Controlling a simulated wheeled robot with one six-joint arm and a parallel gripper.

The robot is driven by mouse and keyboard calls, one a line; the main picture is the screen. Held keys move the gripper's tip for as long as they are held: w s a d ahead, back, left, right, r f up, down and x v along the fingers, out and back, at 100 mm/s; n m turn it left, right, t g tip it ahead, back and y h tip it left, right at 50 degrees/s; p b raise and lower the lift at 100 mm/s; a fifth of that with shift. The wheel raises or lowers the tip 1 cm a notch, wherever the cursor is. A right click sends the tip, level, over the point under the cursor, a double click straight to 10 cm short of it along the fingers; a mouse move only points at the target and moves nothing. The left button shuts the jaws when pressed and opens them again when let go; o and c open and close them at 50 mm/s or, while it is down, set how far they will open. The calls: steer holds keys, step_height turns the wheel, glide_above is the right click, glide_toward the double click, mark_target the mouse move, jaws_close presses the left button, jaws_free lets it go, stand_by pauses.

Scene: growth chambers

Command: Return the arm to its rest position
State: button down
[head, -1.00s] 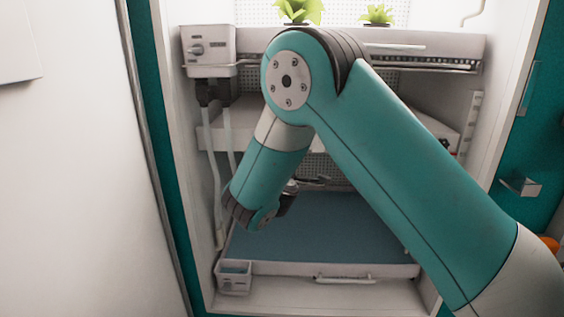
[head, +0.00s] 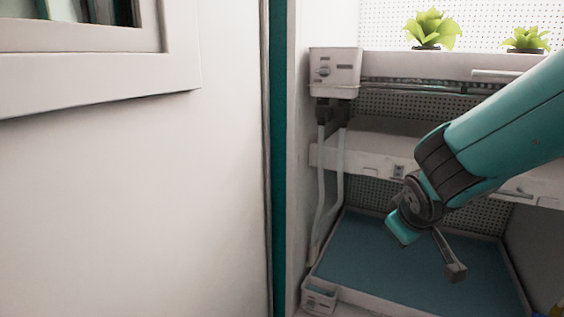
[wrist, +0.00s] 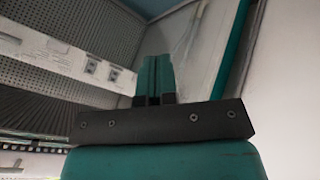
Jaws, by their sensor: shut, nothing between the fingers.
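My gripper (wrist: 155,62) shows in the wrist view with its two teal fingers together and nothing between them. In the head view my teal arm (head: 515,118) comes in from the right. It bends down at a dark wrist joint in front of the chamber's middle shelf. The arm's end hangs over the blue tray at the bottom of the chamber. The fingers are too small to make out clearly in the head view. My arm's end looks apart from the tray and shelf, though the exact gap is hard to tell.
The open growth chamber has a middle shelf (head: 375,147), a blue-floored tray (head: 365,250) below, and two plants (head: 432,30) (head: 525,38) on top. A control box (head: 333,70) with tubes hangs at its left. A white wall (head: 130,210) fills the left side.

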steer(key=s+a+r+n+g+y, duration=0.1)
steer(key=s+a+r+g+y, duration=0.15)
steer(key=s, duration=0.55)
steer(key=s+a+r+g+y+p, duration=0.15)
steer(key=s+a, duration=0.25)
steer(key=s, duration=0.5)
steer(key=s+a+r+n+g+y, duration=0.1)
steer(key=s+a+r+g+y, duration=0.2)
steer(key=s, duration=0.5)
step_height(320, 180, up, 16)
steer(key=p, duration=1.6)
steer(key=shift+w+a, duration=0.15)
steer(key=shift+a, duration=0.05)
